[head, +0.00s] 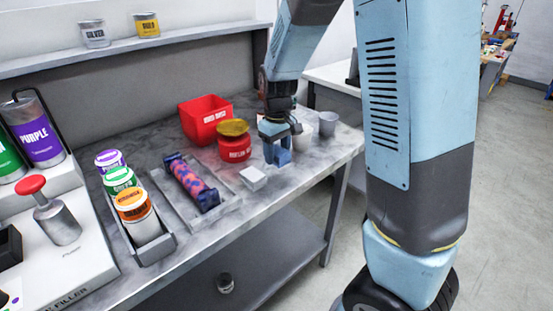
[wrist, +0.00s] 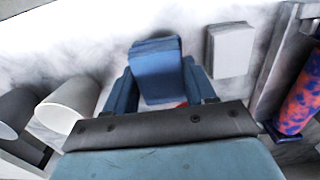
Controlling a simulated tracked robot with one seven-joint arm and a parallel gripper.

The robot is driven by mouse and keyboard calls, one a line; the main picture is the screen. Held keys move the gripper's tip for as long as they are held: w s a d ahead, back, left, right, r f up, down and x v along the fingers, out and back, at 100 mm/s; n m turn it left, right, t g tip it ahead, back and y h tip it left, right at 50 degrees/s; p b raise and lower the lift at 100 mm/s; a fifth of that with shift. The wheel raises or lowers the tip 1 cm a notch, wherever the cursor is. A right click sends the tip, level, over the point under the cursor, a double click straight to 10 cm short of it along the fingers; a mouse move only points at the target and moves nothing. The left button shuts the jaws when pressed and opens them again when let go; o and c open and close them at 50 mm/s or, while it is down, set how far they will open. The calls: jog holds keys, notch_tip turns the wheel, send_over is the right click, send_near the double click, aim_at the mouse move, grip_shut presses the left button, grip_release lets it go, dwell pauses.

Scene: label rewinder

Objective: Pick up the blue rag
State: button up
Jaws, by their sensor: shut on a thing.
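The blue rag (wrist: 155,65) is a folded, dark blue block in the wrist view. It sits between the two blue fingers of my gripper (wrist: 160,88), which is shut on it. In the head view my gripper (head: 277,152) points down over the back right of the marble worktop (head: 310,165). There the rag and the fingers are nearly the same blue, so the rag's outline is hard to make out. I cannot tell whether the rag touches the worktop.
A white block (head: 253,178) lies close beside the gripper. A red jar with a yellow lid (head: 234,148) and a red bin (head: 205,118) stand behind left. A patterned roll (head: 191,180) lies in a grey tray (head: 178,211).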

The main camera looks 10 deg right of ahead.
jog(key=s+d+r, duration=0.2)
jog(key=s+r, duration=0.7)
jog(key=s, duration=0.4)
jog(key=shift+d, duration=0.1)
